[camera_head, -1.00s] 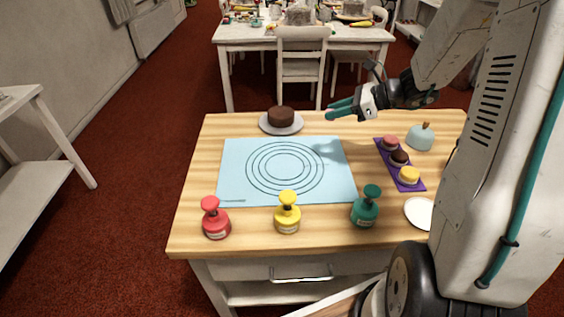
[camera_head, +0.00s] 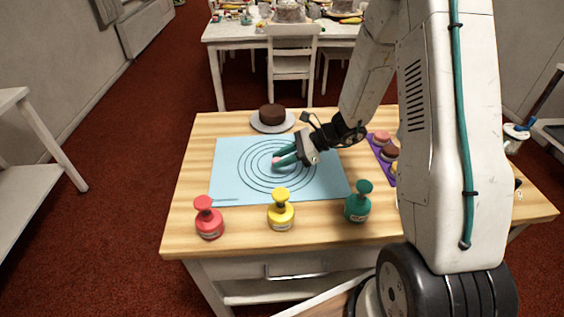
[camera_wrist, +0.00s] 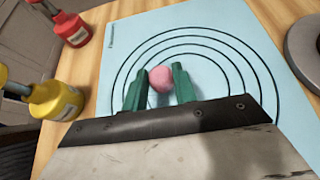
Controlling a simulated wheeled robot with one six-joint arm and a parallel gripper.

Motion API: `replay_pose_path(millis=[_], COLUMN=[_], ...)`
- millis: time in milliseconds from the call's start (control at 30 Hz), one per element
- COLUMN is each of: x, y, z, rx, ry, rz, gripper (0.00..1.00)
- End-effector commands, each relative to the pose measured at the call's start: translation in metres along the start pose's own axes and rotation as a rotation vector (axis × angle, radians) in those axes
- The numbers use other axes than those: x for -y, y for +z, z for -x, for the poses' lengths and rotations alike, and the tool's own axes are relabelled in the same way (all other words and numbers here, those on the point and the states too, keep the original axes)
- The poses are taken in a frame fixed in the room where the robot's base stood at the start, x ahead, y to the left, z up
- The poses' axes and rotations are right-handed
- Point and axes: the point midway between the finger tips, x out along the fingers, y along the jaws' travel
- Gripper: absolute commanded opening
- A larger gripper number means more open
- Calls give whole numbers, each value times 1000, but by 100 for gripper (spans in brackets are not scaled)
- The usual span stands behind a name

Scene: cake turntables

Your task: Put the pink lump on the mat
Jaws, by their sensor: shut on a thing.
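The pink lump (camera_wrist: 161,79) is a small round ball between the green fingertips of my gripper (camera_wrist: 160,88) in the wrist view. My gripper is shut on it. In the head view my gripper (camera_head: 280,159) is over the middle of the mat, and a bit of the pink lump (camera_head: 276,160) shows at its fingertips. The light blue mat (camera_head: 230,180) has dark concentric rings and lies flat on the wooden table. The lump appears within the rings; I cannot tell whether it touches the mat.
Red (camera_head: 208,220), yellow (camera_head: 281,212) and green (camera_head: 358,204) pump bottles stand along the mat's near side. A chocolate cake (camera_head: 272,113) on a plate stands behind it. A purple tray (camera_head: 377,150) with small cakes is at the right, partly hidden by my arm.

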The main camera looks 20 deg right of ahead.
Motion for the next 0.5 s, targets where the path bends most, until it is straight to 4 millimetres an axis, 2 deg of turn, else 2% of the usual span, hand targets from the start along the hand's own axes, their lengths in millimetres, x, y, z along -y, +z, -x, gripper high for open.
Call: replay_pose_path(millis=[100,467,500], x=[0,0,0], y=[-14,-17,-17], z=[-7,-9,-9], rx=[-1,-1,-1], ry=[1,0,0], rz=[-2,0,1], gripper=[6,6,36])
